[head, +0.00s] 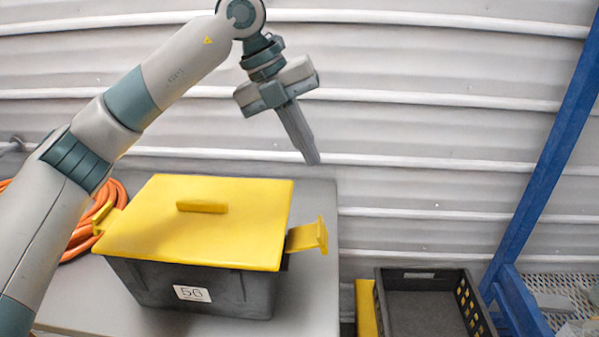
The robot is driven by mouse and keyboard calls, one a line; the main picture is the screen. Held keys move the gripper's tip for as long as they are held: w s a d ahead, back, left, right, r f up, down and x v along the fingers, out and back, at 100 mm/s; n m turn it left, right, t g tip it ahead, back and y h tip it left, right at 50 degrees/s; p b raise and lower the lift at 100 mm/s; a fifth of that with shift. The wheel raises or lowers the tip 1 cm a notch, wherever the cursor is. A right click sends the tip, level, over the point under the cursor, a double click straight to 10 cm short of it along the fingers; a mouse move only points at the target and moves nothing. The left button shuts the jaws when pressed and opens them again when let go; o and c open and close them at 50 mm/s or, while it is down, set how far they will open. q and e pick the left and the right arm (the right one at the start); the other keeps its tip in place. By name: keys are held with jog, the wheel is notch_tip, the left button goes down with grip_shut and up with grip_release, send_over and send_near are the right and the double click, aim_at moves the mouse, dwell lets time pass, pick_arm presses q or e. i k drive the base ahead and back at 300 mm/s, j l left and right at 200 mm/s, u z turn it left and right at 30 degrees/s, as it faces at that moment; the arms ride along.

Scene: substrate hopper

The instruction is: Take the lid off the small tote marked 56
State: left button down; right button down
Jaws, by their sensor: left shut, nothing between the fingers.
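The small tote (240,291) is dark grey with a white label reading 56, and it stands on a light grey table. Its yellow lid (160,217) lies on top, with a raised yellow grip bar (201,206) near the middle. A yellow latch (308,236) sticks out on the right side, swung away from the tote. Another yellow latch (103,217) shows at the left side, partly hidden. My left gripper (313,160) is shut and empty, above and to the right of the lid, fingers pointing down. My right gripper is not in view.
An orange coiled hose (83,236) lies at the left behind the tote. The table (322,200) has bare room right of the tote. A black open crate (425,284) stands lower right, beside a yellow piece (366,308) and a blue frame (540,190). A corrugated wall is behind.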

aim_at(222, 222)
jog(key=k, duration=1.5)
